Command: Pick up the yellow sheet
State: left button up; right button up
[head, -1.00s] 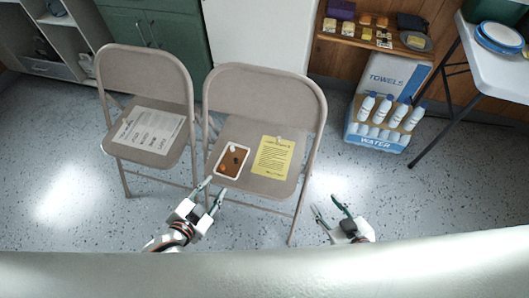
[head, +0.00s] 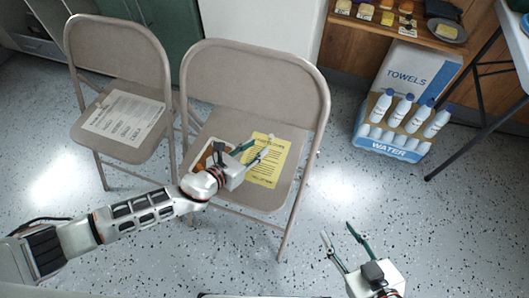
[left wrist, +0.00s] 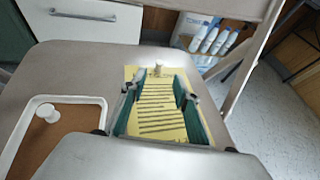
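The yellow sheet (head: 266,172), printed with dark lines, lies on the seat of the right-hand folding chair (head: 255,75). My left gripper (head: 260,147) is open over the sheet and hides part of it in the head view. In the left wrist view the yellow sheet (left wrist: 160,108) shows between the two spread fingers of my left gripper (left wrist: 158,88). I cannot tell whether the fingers touch it. A small white object (left wrist: 158,67) sits at the sheet's far edge. My right gripper (head: 338,231) is open and empty above the floor, right of the chair.
A white-rimmed brown tray (left wrist: 70,100) lies left of the sheet, with a small white object (left wrist: 48,113) in it. A white printed sheet (head: 124,117) lies on the left chair (head: 118,50). A water bottle pack (head: 393,146) stands on the floor at right.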

aim_at(270, 137)
pick_arm(q)
jog(key=shift+w+f+m, duration=0.25)
jog(key=shift+f+m, duration=0.05)
jog(key=shift+w+d+f, duration=0.1)
jog(key=shift+w+d, duration=0.05)
jog(key=shift+w, duration=0.15)
jog(key=b+x, duration=0.1)
jog(key=x, duration=0.1)
jog(key=shift+w+d+f, duration=0.15)
jog(key=shift+d+f, duration=0.05)
jog(key=shift+b+x, duration=0.8)
jog(key=shift+x, duration=0.4)
jog(key=shift+b+x, duration=0.3)
jog(key=shift+x, duration=0.65)
jog(key=shift+d+r, duration=0.15)
jog(key=shift+r, duration=0.1)
grip_shut()
pick_arm(e)
jog(key=a+r, duration=0.1)
jog(key=w+a+y, duration=0.1)
jog(key=shift+w+a+r+m+t, duration=0.1)
jog(key=shift+a+r+m+t, duration=0.25)
jog(key=shift+r+m+t, duration=0.05)
